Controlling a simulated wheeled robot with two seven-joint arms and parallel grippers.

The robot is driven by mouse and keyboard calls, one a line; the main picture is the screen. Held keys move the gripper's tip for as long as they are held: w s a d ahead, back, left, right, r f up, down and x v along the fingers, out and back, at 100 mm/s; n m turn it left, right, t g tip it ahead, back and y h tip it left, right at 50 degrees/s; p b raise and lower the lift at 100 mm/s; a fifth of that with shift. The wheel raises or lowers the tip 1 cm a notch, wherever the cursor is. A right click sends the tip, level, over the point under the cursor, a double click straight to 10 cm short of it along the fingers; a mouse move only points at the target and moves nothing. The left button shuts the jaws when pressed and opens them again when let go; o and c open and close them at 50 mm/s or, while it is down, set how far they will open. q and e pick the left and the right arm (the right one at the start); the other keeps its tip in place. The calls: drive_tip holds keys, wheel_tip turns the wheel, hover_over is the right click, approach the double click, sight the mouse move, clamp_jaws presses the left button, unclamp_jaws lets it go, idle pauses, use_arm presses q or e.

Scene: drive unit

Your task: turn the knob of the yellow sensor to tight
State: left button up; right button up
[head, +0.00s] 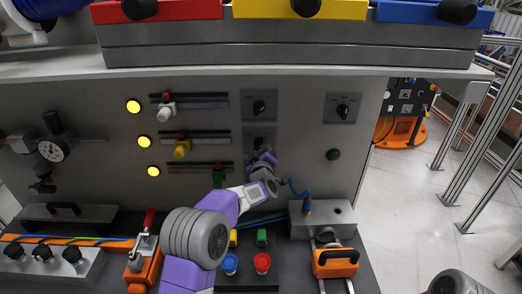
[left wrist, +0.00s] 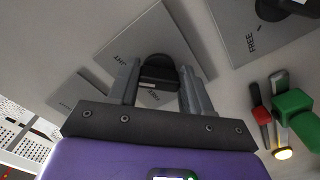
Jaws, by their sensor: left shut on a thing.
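The yellow sensor (head: 182,148) sits on the middle rail of the grey panel, with a red piece above it. To its right, level with that rail, is a grey knob plate (head: 247,131), partly covered by my left gripper (head: 263,160). In the left wrist view, my left gripper (left wrist: 158,88) has its two fingers on either side of a black knob (left wrist: 158,72) and is shut on it. The plate (left wrist: 128,48) behind it bears lettering that is hard to read, so I cannot tell the setting. My right gripper is out of view.
Two similar knobs are nearby, one above (head: 259,107) and one upper right (head: 344,111). A green sensor (head: 218,174) is on the lowest rail. Below stand a grey block (head: 324,222), an orange-handled part (head: 336,263) and blue and red buttons (head: 262,262).

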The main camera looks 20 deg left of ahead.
use_arm(q)
drive_tip(key=o, duration=1)
drive_tip(key=shift+o, duration=0.2)
drive_tip(key=v, duration=0.7)
drive_tip(key=shift+s+b, duration=0.3)
drive_tip(key=shift+b, duration=0.15)
drive_tip(key=shift+d+r, duration=0.1)
